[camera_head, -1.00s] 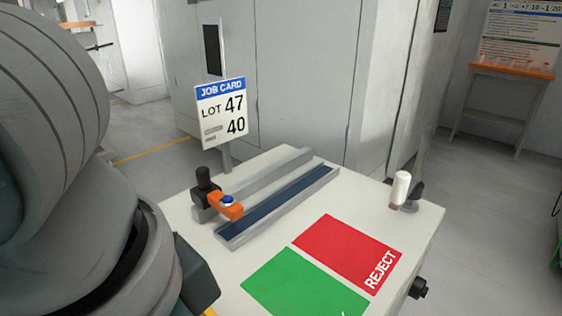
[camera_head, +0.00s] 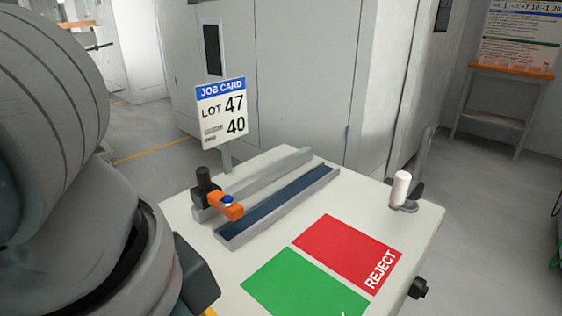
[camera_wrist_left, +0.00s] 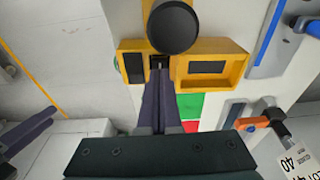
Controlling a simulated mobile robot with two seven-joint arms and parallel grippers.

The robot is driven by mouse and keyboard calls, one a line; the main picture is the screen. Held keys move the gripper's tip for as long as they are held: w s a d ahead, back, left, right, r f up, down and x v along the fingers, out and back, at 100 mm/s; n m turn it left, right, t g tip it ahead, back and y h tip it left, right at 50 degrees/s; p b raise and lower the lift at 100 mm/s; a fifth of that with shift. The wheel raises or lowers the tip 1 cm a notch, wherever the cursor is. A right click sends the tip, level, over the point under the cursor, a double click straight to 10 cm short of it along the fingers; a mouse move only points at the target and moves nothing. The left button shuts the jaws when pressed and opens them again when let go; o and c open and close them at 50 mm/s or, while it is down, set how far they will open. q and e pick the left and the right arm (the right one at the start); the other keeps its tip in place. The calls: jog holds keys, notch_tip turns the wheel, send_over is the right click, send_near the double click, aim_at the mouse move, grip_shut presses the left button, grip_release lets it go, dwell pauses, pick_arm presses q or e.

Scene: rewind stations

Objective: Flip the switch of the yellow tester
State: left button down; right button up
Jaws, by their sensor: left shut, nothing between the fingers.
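In the left wrist view the yellow tester (camera_wrist_left: 238,80) sits on the pale bench top, with a dark window in its wider part. A dark slot with a small switch (camera_wrist_left: 160,63) is in its narrower part. A round black knob (camera_wrist_left: 172,27) covers part of its far edge. My left gripper (camera_wrist_left: 160,76) is shut and empty, its fingertips right at the switch; I cannot tell whether they touch it. In the head view my left arm hides nearly all of the tester. What seems to be my right gripper (camera_wrist_left: 28,130) shows at the left edge, its jaws unclear.
The bench holds a green pad (camera_head: 300,285), a red REJECT pad (camera_head: 345,252), a blue-lined rail (camera_head: 280,205), an orange clamp (camera_head: 226,206) and a job card (camera_head: 222,112). A white post (camera_head: 401,187) stands at the right corner. Grey cabinets (camera_head: 300,75) stand behind.

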pick_arm(q)
jog(key=shift+f+b, duration=0.35)
jog(key=shift+f, duration=0.55)
dwell(0.3)
jog(key=shift+r, duration=0.1)
notch_tip(320, 180, up, 7)
jog(key=p, duration=0.9)
